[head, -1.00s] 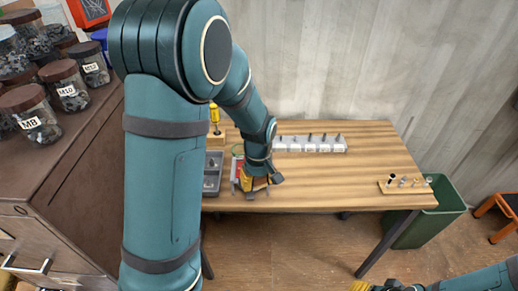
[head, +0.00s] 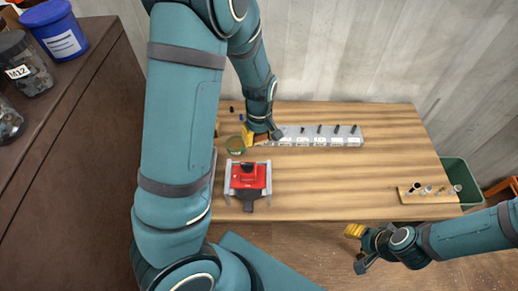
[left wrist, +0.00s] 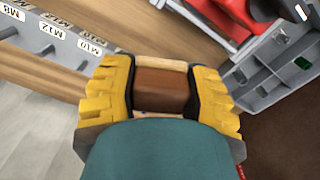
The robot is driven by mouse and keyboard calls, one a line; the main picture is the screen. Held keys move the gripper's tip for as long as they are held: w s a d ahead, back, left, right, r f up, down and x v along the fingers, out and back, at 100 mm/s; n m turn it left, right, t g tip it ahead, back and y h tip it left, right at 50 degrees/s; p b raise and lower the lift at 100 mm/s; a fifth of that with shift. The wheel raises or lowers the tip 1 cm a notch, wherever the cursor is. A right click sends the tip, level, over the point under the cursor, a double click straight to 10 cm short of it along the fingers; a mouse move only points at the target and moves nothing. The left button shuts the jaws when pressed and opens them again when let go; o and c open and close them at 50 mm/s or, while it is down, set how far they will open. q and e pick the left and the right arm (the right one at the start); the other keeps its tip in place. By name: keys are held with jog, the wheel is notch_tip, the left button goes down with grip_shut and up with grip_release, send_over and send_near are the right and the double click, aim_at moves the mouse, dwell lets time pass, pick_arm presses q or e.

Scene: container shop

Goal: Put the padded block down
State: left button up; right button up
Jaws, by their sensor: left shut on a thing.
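The padded block (left wrist: 160,90) is brown on top with pale wooden edges in the left wrist view. My left gripper (left wrist: 162,92) is shut on it, with a yellow finger on either side. In the head view my left gripper (head: 264,137) is over the back of the wooden table (head: 330,185), in front of the labelled rack. The block is mostly hidden there, and I cannot tell whether it touches the table. My right gripper (head: 360,249) hangs low beyond the table's front edge, its fingers apart and empty.
A grey rack with labelled bins (head: 318,141) stands close on the right. A grey compartment tray (left wrist: 268,75) shows too. The table's middle is clear.

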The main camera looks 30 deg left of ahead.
aim_at(259, 160)
pick_arm(q)
notch_tip(259, 160, down, 12)
jog(key=shift+f+b, duration=0.2)
jog(key=shift+b, duration=0.1)
jog(key=shift+s+r, duration=0.1)
dwell(0.3)
jog(key=o, duration=1)
jog(key=shift+f, duration=0.2)
jog(key=shift+o, duration=0.2)
jog(key=shift+r, duration=0.15)
jog(key=shift+r, duration=0.2)
notch_tip(259, 160, up, 12)
jog(key=shift+f+p, duration=0.1)
jog(key=shift+p, duration=0.2)
